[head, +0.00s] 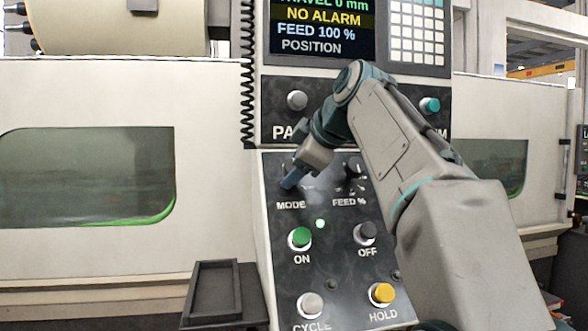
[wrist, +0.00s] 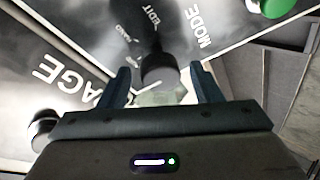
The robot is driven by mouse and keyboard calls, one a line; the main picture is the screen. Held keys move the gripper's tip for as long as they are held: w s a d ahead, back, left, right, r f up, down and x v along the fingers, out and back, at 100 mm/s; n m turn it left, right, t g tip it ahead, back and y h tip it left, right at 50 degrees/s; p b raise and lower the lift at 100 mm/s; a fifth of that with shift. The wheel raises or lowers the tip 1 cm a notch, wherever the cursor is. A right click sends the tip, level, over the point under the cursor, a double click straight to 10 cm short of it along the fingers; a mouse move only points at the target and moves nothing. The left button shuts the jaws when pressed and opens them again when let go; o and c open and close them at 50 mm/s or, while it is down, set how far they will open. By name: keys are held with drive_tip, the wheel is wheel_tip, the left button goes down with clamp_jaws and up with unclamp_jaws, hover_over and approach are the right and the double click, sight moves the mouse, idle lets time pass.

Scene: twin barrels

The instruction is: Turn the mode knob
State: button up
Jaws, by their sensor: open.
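The mode knob (wrist: 158,68) is dark and round, on the black panel beside the white MODE lettering. In the wrist view it shows between the two dark fingers of my gripper (wrist: 160,75), with a gap visible on each side. The marks EDIT and another partly readable word lie around it. In the head view my gripper (head: 291,182) is just above the MODE label (head: 291,205) and covers the knob. The jaws are open; whether a fingertip touches the knob cannot be told.
My arm hides part of the FEED % knob (head: 354,165). Below are the green ON button (head: 300,238), dark OFF button (head: 367,233), grey CYCLE button (head: 310,305) and yellow HOLD button (head: 382,294). A grey button (head: 297,100) sits above. A dark tray (head: 215,292) stands at lower left.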

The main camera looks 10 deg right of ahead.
drive_tip(key=v, duration=1.2)
drive_tip(key=shift+s+p, duration=0.2)
drive_tip(key=shift+p, duration=0.1)
